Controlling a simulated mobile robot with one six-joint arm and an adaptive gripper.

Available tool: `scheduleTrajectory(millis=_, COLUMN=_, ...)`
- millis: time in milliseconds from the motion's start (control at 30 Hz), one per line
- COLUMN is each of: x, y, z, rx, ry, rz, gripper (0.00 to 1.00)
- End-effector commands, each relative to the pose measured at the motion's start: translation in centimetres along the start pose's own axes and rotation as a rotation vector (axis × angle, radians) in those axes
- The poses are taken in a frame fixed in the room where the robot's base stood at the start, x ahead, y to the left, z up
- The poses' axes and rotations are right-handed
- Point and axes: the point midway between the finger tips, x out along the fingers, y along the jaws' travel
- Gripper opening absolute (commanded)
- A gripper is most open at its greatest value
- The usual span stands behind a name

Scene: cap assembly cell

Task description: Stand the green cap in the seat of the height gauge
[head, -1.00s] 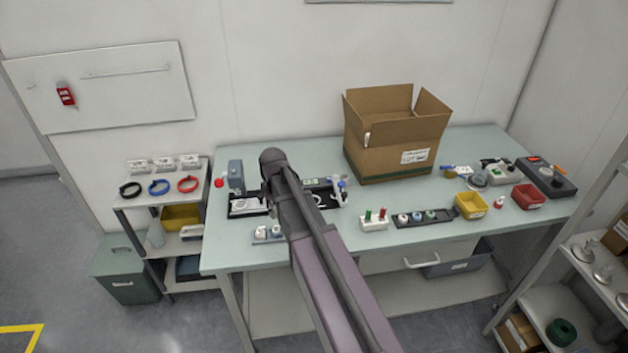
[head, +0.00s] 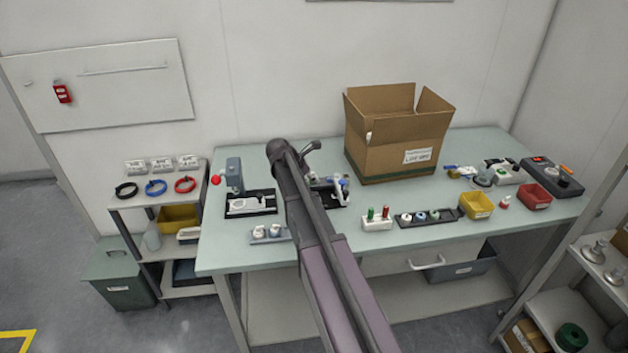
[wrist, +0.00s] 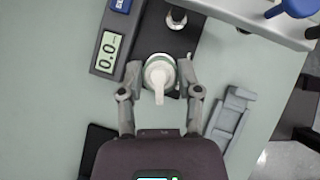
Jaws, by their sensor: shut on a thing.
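My gripper (wrist: 160,76) is shut on a round whitish cap (wrist: 158,72) with a narrow stem and a pale, faintly greenish rim. One finger is on each side of it in the wrist view. The height gauge is seen from above: a dark base plate (wrist: 150,30) with a grey display housing (wrist: 108,52) reading 0.0 to the left. A small round metal fitting (wrist: 176,18) is on the plate beyond the cap. The cap overlaps the plate's near end; its height above the plate cannot be told. In the head view my arm hides the gripper and cap.
In the head view, a large open carton (head: 392,150) stands behind. A peg holder (head: 376,223) and a dark rack of caps (head: 409,221) are to the right.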

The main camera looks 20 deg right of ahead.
Motion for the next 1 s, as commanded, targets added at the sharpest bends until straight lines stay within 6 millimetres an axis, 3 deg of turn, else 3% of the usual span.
scheduleTrajectory(millis=567, x=0.4, y=0.2, z=0.2, rx=-0.012, ry=-0.013, rz=0.012, gripper=0.32)
scheduleTrajectory(millis=1000, x=2.6, y=0.1, z=-1.5, rx=-0.011, ry=-0.013, rz=0.012, gripper=0.32)
